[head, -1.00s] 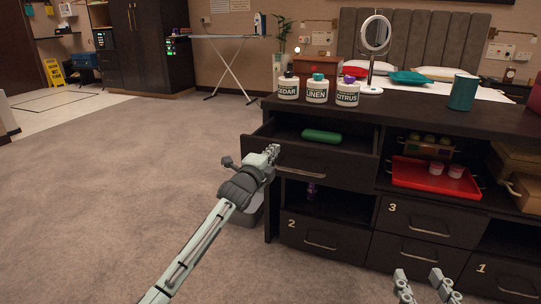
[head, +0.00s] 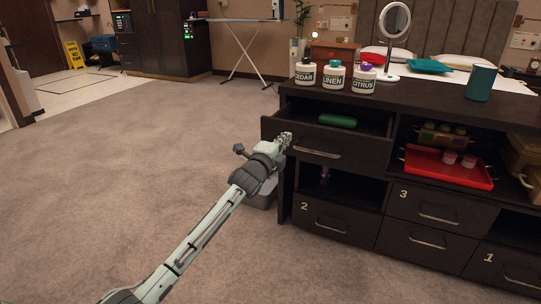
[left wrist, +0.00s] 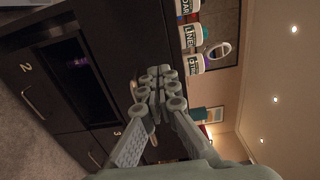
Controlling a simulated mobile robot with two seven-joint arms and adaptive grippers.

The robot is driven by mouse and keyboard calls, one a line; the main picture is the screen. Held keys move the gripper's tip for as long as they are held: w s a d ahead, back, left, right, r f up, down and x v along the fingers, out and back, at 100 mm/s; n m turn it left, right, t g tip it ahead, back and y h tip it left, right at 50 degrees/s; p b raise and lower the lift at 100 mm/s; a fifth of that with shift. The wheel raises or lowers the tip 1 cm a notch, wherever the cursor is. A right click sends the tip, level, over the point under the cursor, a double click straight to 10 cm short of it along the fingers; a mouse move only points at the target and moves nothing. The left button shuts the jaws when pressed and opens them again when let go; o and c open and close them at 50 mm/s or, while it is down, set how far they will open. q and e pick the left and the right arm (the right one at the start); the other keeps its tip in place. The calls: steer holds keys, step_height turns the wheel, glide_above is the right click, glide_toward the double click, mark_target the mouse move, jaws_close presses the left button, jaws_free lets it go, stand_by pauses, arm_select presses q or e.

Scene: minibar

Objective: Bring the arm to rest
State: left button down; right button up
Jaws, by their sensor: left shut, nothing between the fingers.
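My left gripper (head: 284,141) is shut and empty. In the head view it is at the left end of an open drawer's front (head: 328,147), left of the drawer's handle (head: 317,153). In the left wrist view its fingers (left wrist: 160,92) are together in front of the dark cabinet; I cannot tell whether they touch the drawer. A green rolled item (head: 338,121) lies inside the open drawer. My right gripper is out of view.
The dark cabinet (head: 432,107) carries the bottles CEDAR (head: 305,74), LINEN (head: 334,76) and CITRUS (head: 363,80), a round mirror (head: 394,20) and a teal cup (head: 480,83). A red tray (head: 450,167) sits in an open shelf. The carpet to the left is clear.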

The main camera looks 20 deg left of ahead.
arm_select(q)
steer(key=s, duration=0.9)
steer(key=s+a+f+n+g+y+p, duration=0.15)
steer(key=s+f+n+g+p, duration=0.5)
steer(key=s+f, duration=0.95)
steer(key=s+f+n+g, duration=0.4)
steer(key=s+f+n, duration=0.1)
steer(key=s, duration=0.6)
steer(key=s+d+f+n+g+p, duration=0.1)
steer(key=s+f+n+g, duration=0.3)
steer(key=s, duration=0.7)
steer(key=shift+s+f+n, duration=0.25)
steer(key=shift+f+n, duration=0.4)
steer(key=shift+f, duration=0.15)
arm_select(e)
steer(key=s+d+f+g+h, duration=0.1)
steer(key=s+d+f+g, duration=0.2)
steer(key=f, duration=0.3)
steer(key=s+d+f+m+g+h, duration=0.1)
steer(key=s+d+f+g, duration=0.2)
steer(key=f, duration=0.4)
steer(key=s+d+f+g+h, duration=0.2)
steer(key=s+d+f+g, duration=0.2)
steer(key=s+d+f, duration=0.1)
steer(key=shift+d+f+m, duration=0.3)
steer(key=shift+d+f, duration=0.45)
arm_select(q)
steer(key=shift+g+y, duration=0.25)
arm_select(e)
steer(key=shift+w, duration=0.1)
